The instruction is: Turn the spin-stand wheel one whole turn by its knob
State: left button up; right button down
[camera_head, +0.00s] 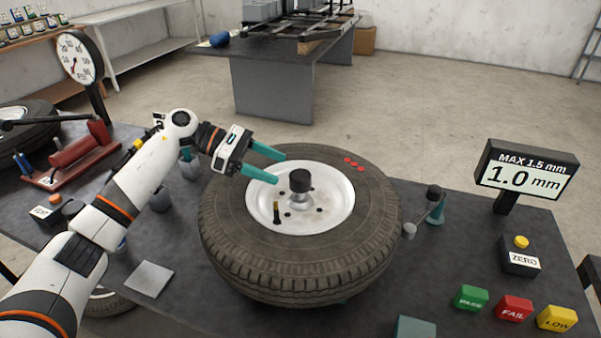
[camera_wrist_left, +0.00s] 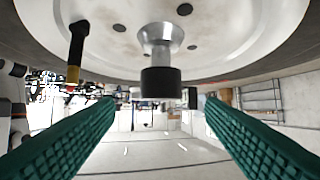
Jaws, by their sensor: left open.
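The spin-stand wheel (camera_head: 365,240) lies flat, a dark tyre around a white rim (camera_head: 335,205) with red dots on the tyre. In the left wrist view the knob (camera_wrist_left: 160,83) appears between the fingers, apart from both. My right gripper is out of view.
A probe arm (camera_head: 434,193) stands right of the tyre. A display (camera_head: 528,172) reads 1.0 mm. A ZERO button (camera_head: 521,243) and PASS, FAIL and LOW blocks (camera_head: 514,308) are at the right. A grey plate (camera_head: 149,279) and red tool (camera_head: 78,152) lie left.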

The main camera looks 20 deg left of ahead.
aim_at(294, 174)
pick_arm(q)
jog(key=p+x, duration=0.1)
jog(key=x, duration=0.5)
jog(key=shift+w+r, duration=0.1)
jog(key=shift+w+d+f+p, duration=0.1)
jog(key=shift+d+f+p, duration=0.2)
jog(key=shift+d, duration=0.3)
jog(key=shift+c, duration=0.6)
jog(key=c, duration=1.2)
jog(key=shift+c, duration=0.2)
